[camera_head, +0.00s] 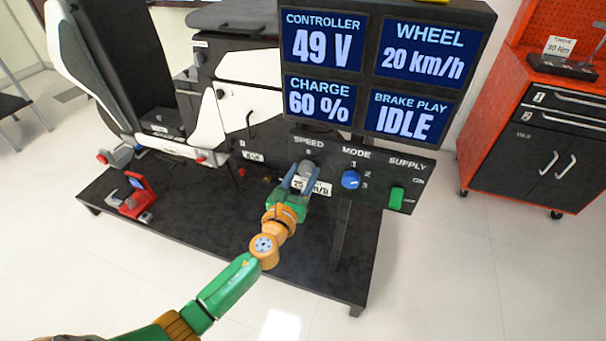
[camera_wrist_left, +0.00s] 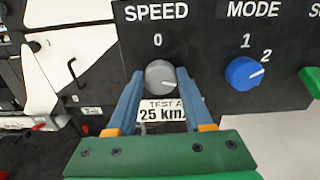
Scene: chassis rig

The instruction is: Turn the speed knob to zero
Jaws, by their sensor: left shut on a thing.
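The grey speed knob (camera_head: 306,168) is on the black control panel under the word SPEED and a 0 mark. It also shows in the left wrist view (camera_wrist_left: 160,76), with a light pointer line toward its lower right. My left gripper (camera_head: 304,178) is at the knob, and in the left wrist view its two blue fingers (camera_wrist_left: 159,84) are shut on the knob's sides. A label reading 25 km/h (camera_wrist_left: 162,112) sits below the knob, partly covered by the fingers. The wheel display (camera_head: 423,60) reads 20 km/h. My right gripper is not in view.
The blue mode knob (camera_head: 350,180) and green supply switch (camera_head: 396,198) are to the right on the same panel. Screens (camera_head: 327,40) stand above it. A white and black chassis (camera_head: 240,105) is behind on a dark platform (camera_head: 205,225). A red tool cabinet (camera_head: 530,130) stands at right.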

